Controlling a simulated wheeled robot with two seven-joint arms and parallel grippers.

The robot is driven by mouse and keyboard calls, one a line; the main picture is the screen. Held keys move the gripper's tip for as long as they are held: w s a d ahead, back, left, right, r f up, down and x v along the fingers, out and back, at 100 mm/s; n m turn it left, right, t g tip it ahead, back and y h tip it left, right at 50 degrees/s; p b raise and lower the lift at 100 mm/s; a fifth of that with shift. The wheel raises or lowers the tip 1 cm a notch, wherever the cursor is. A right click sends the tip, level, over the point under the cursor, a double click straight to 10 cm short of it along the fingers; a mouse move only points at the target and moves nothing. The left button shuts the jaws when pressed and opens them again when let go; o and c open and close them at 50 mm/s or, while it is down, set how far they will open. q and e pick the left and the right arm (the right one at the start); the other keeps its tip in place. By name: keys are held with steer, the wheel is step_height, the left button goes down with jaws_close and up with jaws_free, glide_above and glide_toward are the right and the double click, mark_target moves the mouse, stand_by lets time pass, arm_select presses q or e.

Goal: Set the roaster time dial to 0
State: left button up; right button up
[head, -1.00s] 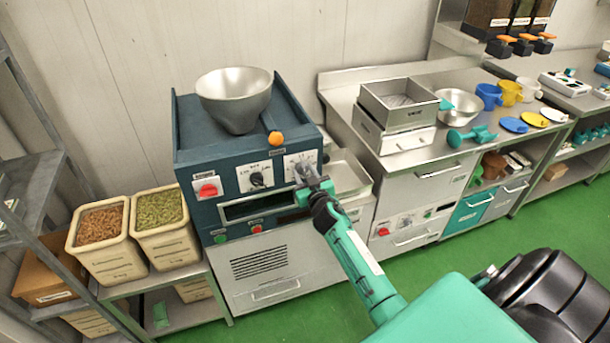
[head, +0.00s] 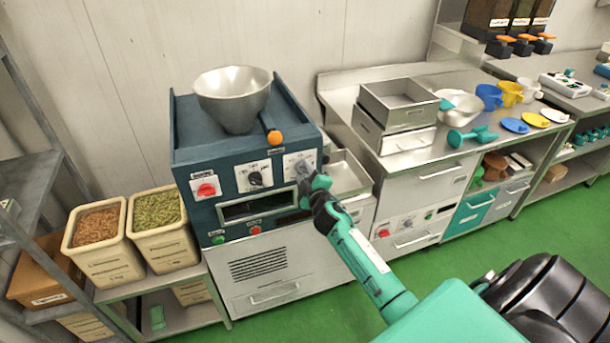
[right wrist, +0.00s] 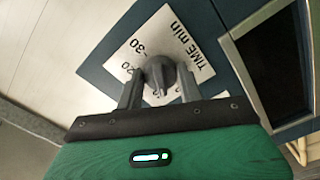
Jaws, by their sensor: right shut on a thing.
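The roaster (head: 225,165) is a dark blue machine with a steel hopper on top. Its time dial (right wrist: 161,72) is a grey knob on a white plate marked "TIME min", with 20 and 30 readable in the right wrist view; other marks are covered. My right gripper (right wrist: 160,85) is shut on the dial, one finger on each side of it. In the head view my right gripper (head: 306,174) hides most of the dial at the panel's upper right. Where the dial points is not clear. My left gripper is not in view.
Beside the dial are another black knob (head: 256,179) and a red switch (head: 206,189). A dark window (head: 250,208) lies below the knobs. An orange ball-ended lever (head: 274,137) stands above. Bins of nuts (head: 97,229) stand left; steel trays (head: 397,103) stand on the right counter.

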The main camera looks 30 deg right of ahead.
steer(key=n, duration=0.6)
stand_by(0.7)
steer(key=o, duration=1)
steer(key=shift+c, duration=0.2)
steer(key=b+v, duration=0.3)
steer(key=v, duration=1)
steer(key=shift+s, duration=0.4)
